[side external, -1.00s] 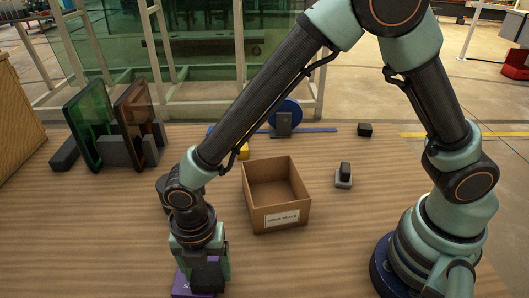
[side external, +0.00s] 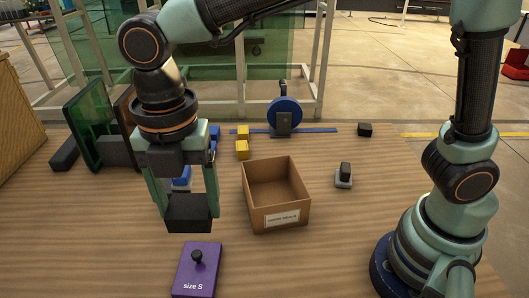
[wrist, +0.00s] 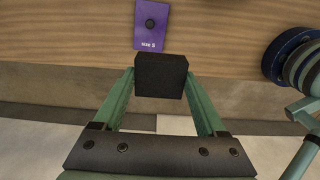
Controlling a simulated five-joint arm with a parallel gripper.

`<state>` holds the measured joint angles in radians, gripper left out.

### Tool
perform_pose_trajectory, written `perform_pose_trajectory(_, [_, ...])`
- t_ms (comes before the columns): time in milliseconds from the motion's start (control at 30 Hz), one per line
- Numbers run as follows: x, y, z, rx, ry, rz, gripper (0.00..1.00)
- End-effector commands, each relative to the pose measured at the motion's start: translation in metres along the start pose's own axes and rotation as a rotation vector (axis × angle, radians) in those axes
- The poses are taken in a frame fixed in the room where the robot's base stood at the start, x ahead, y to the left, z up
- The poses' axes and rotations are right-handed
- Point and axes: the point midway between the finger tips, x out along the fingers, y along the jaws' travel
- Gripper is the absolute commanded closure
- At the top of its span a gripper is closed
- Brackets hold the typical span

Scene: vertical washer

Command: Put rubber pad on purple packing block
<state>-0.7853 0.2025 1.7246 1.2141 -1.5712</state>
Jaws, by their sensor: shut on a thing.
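My gripper (side external: 187,205) is shut on a dark block, which looks like the rubber pad (side external: 188,214). It holds the pad in the air, apart from the table. In the wrist view the pad (wrist: 161,76) sits between both fingers. The purple packing block (side external: 190,275), marked "size S", lies on the table below and in front of the gripper. A black knob (side external: 197,257) stands on its top. In the wrist view the purple block (wrist: 148,30) shows beyond the pad, fully uncovered.
An open cardboard box (side external: 277,219) stands right of the gripper. Yellow blocks (side external: 242,150), a blue wheel on a stand (side external: 284,115), a small black block (side external: 365,130) and a grey-black item (side external: 344,176) lie farther back. Green panels (side external: 90,125) stand at the left.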

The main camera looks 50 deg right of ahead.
Motion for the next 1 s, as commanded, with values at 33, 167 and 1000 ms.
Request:
perform_pose_trajectory(33, [-0.005, 0.001, 0.000, 0.000, 0.000, 0.003, 0.94])
perform_pose_trajectory(167, [-0.013, 0.011, 0.000, 0.000, 0.000, 0.000, 0.94])
perform_pose_trajectory(1000, [0.124, 0.027, 0.000, 0.000, 0.000, -0.005, 0.94])
